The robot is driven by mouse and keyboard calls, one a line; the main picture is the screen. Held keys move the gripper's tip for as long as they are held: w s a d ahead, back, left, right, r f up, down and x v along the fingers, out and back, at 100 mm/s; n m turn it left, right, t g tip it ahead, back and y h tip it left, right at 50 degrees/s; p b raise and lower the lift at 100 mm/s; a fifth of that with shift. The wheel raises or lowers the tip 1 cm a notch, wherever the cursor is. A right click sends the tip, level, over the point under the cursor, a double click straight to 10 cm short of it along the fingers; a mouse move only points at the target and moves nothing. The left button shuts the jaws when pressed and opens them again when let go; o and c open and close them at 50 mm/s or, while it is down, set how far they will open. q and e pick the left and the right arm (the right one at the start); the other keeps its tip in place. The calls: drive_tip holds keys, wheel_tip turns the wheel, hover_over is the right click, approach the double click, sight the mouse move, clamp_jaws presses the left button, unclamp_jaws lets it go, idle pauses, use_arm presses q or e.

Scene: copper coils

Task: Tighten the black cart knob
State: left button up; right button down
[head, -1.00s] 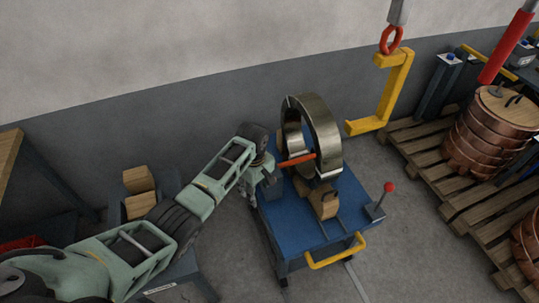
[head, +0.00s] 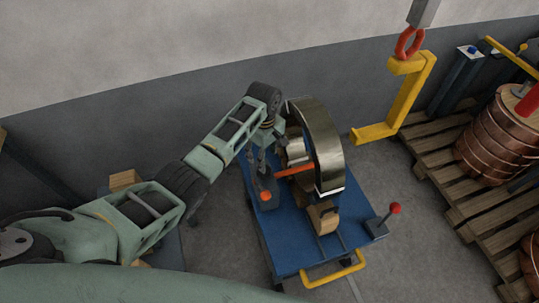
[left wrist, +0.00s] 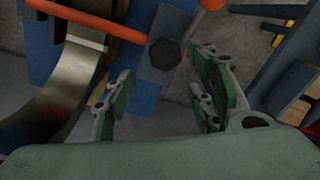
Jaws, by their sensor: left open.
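The black six-sided cart knob (left wrist: 165,53) sits on a dark grey block (left wrist: 158,72) in the left wrist view, just beyond my fingers. In the head view the dark block (head: 262,183) is at the left side of the blue cart (head: 290,240); the knob is hard to make out there. My left gripper (head: 262,158) hangs at the block's far end. In the wrist view its fingers (left wrist: 160,82) are spread, with nothing between them, and the knob lies ahead of the gap. Contact with the knob is not visible. My right gripper is not in view.
A large metal ring (head: 325,145) stands on the cart, close right of my gripper, with an orange bar (head: 295,170) beside it. An orange ball (head: 266,196) is by the block. A yellow hook (head: 405,100) hangs behind; copper coils (head: 495,140) are on pallets at right.

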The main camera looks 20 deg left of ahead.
sight(267, 175)
use_arm(q)
drive_tip(key=shift+w+f, duration=0.2)
drive_tip(key=shift+f, duration=0.2)
drive_tip(key=f, duration=0.3)
drive_tip(key=s+f+b, duration=0.1)
drive_tip(key=f, duration=0.1)
drive_tip(key=shift+f, duration=0.25)
drive_tip(key=shift+w+f, duration=0.1)
drive_tip(key=shift+f, duration=0.45)
drive_tip(key=c, duration=1.1)
drive_tip(key=shift+o, duration=0.2)
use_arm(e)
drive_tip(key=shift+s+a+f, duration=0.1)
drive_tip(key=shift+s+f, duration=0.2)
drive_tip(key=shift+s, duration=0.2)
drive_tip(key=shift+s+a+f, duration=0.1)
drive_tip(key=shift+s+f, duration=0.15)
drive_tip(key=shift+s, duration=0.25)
